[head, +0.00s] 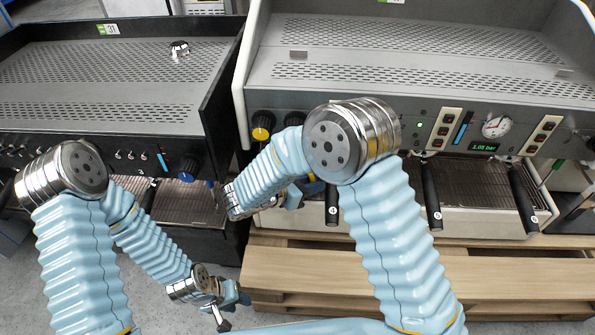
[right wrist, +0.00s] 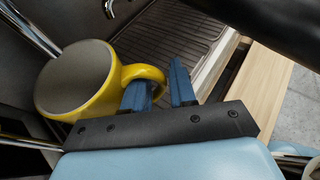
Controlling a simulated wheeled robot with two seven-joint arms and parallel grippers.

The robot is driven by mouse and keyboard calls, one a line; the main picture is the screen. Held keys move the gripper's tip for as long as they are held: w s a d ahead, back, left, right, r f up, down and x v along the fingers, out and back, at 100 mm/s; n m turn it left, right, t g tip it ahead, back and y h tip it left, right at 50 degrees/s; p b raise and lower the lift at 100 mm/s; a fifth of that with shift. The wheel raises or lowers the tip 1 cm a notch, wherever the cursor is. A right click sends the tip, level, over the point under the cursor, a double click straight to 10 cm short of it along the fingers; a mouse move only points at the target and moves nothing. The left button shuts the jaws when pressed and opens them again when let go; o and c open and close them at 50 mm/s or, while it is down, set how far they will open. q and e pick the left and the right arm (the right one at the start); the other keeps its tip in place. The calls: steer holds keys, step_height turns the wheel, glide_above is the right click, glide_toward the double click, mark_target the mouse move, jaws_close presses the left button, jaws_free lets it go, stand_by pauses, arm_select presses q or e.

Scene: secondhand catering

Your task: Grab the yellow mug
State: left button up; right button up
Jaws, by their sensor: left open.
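The yellow mug (right wrist: 75,85) is at the left of the right wrist view, with a flat grey round face towards the camera. I cannot tell whether that face is its mouth or base. Its handle (right wrist: 148,73) points right, towards my right gripper (right wrist: 160,88). The two blue fingers are apart; the left one overlaps the handle opening, and the handle's outer side lies near the gap between them. Contact is unclear. In the head view, my right arm hides most of the mug, leaving a small yellow patch (head: 314,187). My left gripper (head: 238,296) is open and empty, low in front of the machines.
A grey espresso machine (head: 420,90) with black portafilter handles (head: 432,195) stands on a wooden pallet (head: 500,275). A darker machine (head: 100,85) stands at the left. A ribbed drip tray (right wrist: 180,35) lies beyond the mug. A dark rounded bar (right wrist: 285,25) crosses the wrist view's upper right.

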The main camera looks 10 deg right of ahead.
steer(key=shift+c, duration=0.4)
jaws_close()
steer(key=shift+r, duration=0.1)
steer(key=shift+r, duration=0.6)
steer(key=s+a, duration=0.1)
steer(key=s, duration=0.7)
steer(key=s+a, duration=0.2)
steer(key=s, duration=0.7)
steer(key=shift+s+a+b, duration=0.25)
steer(key=shift+b, duration=0.2)
stand_by(0.6)
